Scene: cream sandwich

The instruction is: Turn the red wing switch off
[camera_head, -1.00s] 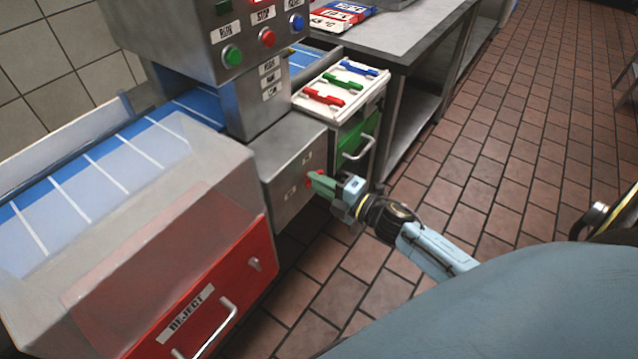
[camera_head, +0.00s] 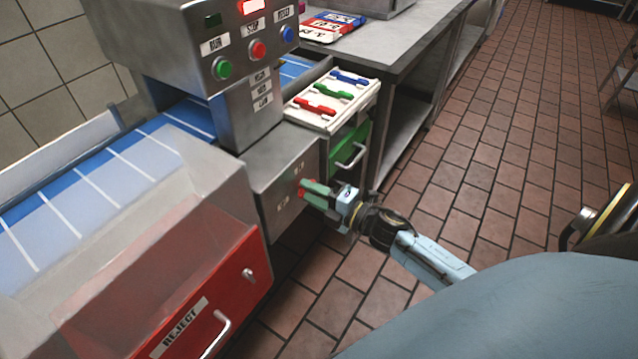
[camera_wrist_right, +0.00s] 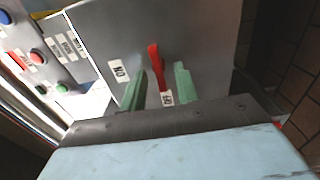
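The red wing switch (camera_wrist_right: 156,66) is on the grey metal box (camera_wrist_right: 205,40) in the right wrist view. One label sits to its left and an OFF label (camera_wrist_right: 167,98) lies by its lower end. I cannot tell its setting for sure. My right gripper (camera_wrist_right: 160,84) is open, with one green finger on each side of the switch; a gap shows on the right, and contact on the left is unclear. In the head view the right gripper (camera_head: 314,193) is at the box front, mostly hiding the switch (camera_head: 301,193). My left gripper is not in view.
A red reject bin (camera_head: 215,290) with a handle stands left of the box. Above are run, stop and reset buttons (camera_head: 258,50). A white tray (camera_head: 372,94) of coloured wing pieces and a green drawer (camera_head: 348,143) are behind the gripper.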

